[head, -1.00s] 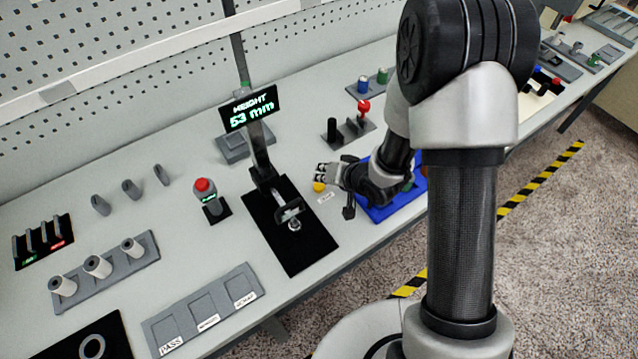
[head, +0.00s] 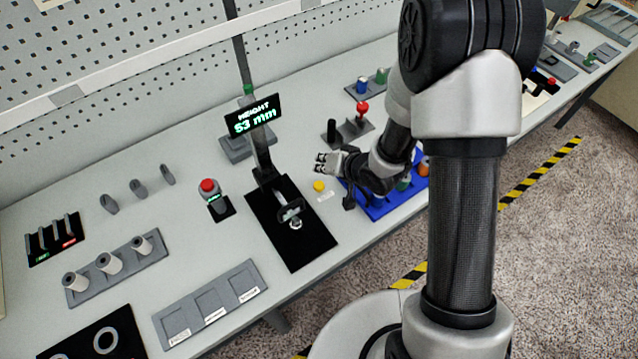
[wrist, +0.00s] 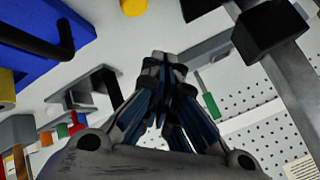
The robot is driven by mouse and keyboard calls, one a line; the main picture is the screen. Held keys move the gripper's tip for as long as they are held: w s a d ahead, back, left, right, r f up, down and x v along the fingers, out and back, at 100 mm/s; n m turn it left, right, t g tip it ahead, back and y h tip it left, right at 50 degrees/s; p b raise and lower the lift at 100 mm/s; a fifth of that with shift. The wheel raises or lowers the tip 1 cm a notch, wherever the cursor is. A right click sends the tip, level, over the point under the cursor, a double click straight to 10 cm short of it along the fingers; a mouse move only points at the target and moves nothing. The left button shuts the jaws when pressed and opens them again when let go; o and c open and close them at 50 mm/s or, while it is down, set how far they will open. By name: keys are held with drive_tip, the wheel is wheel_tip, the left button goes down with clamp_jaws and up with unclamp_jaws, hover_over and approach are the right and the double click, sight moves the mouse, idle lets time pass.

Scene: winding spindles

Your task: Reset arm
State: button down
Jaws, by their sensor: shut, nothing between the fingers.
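My gripper (head: 324,165) is raised above the grey bench, just left of the blue tray (head: 378,213) and behind the yellow button. In the wrist view my gripper (wrist: 163,62) is shut with its fingertips together and nothing between them. The blue tray also shows at the top left of the wrist view (wrist: 50,35). My arm hides part of the tray in the head view.
A height gauge with a display reading 53 mm (head: 252,116) stands left of my gripper. A yellow button (head: 319,186) is close by on the bench. A red-knobbed lever (head: 362,107) stands behind. Grey spools (head: 109,263) sit at left.

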drive_tip(key=s+d+r+h+b, duration=0.1)
drive_tip(key=s+d+r+h, duration=0.2)
drive_tip(key=d+r, duration=0.5)
drive_tip(key=s+d+r+h+b, duration=0.1)
drive_tip(key=s+d+r+h, duration=0.15)
drive_tip(key=d+r, duration=0.45)
drive_tip(key=s+r+g+b, duration=0.1)
drive_tip(key=s+r, duration=0.3)
drive_tip(key=s, duration=0.6)
drive_tip(key=s+a+r+n+g+b, duration=0.1)
drive_tip(key=s+r, duration=0.3)
drive_tip(key=s, duration=0.6)
drive_tip(key=shift+s+a, duration=0.25)
drive_tip(key=shift+s, duration=0.1)
